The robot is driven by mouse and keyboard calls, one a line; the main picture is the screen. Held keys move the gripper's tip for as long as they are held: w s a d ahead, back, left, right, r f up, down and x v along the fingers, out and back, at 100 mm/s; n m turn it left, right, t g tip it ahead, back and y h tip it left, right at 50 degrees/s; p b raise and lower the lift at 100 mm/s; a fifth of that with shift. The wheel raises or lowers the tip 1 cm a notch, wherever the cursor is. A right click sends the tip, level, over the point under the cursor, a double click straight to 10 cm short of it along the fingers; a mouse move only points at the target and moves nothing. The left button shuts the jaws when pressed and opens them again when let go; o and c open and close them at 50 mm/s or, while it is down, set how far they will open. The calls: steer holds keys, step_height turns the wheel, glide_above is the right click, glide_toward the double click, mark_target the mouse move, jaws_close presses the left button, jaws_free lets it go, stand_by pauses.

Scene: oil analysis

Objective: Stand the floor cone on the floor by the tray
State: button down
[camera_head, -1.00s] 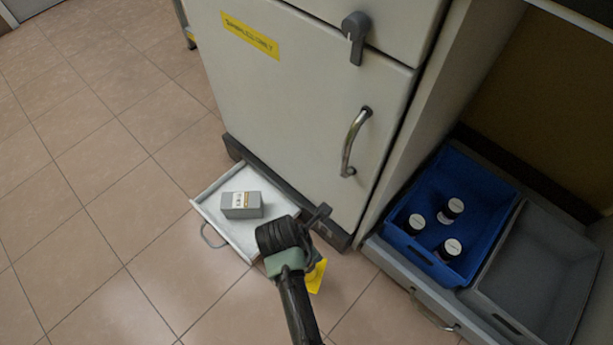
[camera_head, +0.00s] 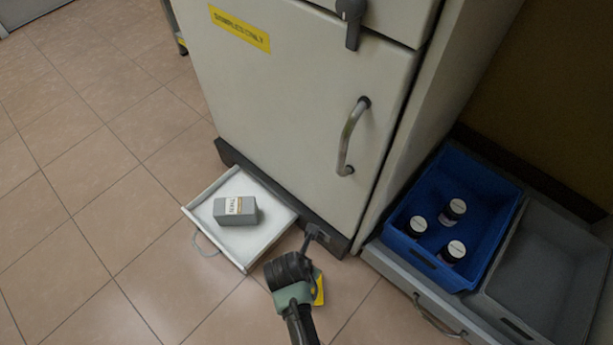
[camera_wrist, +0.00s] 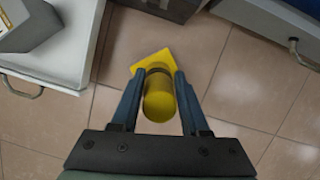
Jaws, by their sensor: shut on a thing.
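The yellow floor cone (camera_wrist: 159,97) is between the two fingers of my gripper (camera_wrist: 158,88) in the wrist view, with its square base pointing away from the wrist. My gripper is shut on it. In the head view, only a yellow part of the cone (camera_head: 319,289) shows beside my gripper (camera_head: 313,262); the rest is hidden behind the arm. The white tray (camera_head: 272,232) is pulled out at the foot of the cabinet, just left of my gripper. Whether the base touches the floor, I cannot tell.
A grey labelled box (camera_head: 236,210) lies in the tray. The white cabinet (camera_head: 290,110) stands behind. At right, a blue crate (camera_head: 480,180) with several dark-capped bottles sits beside a grey bin (camera_head: 555,265). Tiled floor (camera_head: 90,250) is clear to the left.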

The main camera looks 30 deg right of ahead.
steer(key=shift+f+b, duration=1.2)
steer(key=shift+f, duration=0.5)
steer(key=shift+f, duration=0.15)
steer(key=shift+c, duration=2)
jaws_free()
steer(key=p+v, duration=0.8)
steer(key=v, duration=0.4)
